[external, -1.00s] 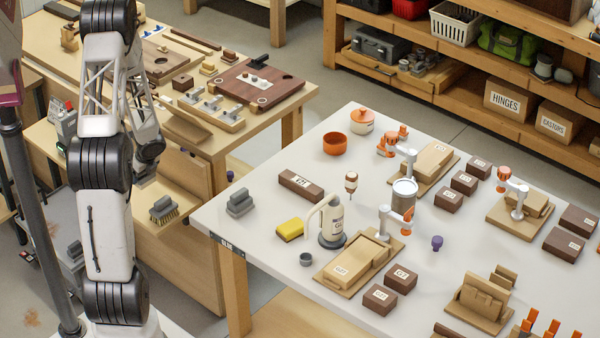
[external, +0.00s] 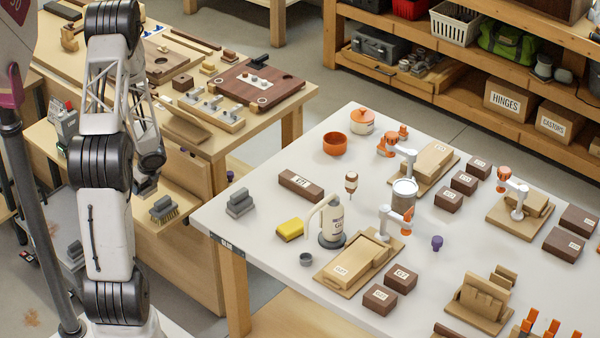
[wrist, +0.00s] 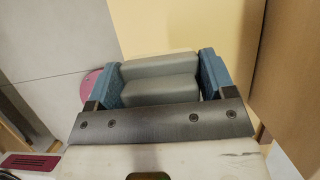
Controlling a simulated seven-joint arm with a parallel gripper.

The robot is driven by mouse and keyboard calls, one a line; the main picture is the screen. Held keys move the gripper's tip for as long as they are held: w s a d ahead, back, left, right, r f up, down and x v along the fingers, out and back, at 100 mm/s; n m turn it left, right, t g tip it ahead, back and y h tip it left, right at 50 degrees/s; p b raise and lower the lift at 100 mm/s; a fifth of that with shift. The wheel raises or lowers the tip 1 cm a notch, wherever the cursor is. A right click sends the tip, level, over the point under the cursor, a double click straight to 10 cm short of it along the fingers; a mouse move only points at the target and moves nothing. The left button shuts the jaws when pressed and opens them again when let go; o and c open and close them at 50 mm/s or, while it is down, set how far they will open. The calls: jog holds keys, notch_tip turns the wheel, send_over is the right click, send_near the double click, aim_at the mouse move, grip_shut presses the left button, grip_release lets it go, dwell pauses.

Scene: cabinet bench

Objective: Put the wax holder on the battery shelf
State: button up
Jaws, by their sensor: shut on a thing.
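My gripper (wrist: 162,85) has blue pads closed on the two sides of a grey stepped block (wrist: 160,68), which I take to be the wax holder. The block shows in the wrist view, its lower part hidden behind my gripper's dark bar. In the external view my arm stands at the left, and I cannot make out my fingers or the held block clearly. The battery shelf carries no readable label. A light wooden shelf at the left (external: 42,135) bears a grey device with red and green parts (external: 63,122), partly behind my arm.
A brush (external: 163,208) lies on a low wooden ledge beside my arm. A similar grey stepped block (external: 240,203) stands on the white table (external: 270,235). A dark pole (external: 35,220) stands at the left. In the wrist view a wooden panel (wrist: 288,75) is close on the right.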

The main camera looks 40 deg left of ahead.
jog(key=shift+f, duration=0.7)
jog(key=shift+f, duration=2.1)
jog(key=shift+f, duration=0.1)
jog(key=o, duration=1.1)
jog(key=shift+c, duration=0.2)
jog(key=v, duration=1.2)
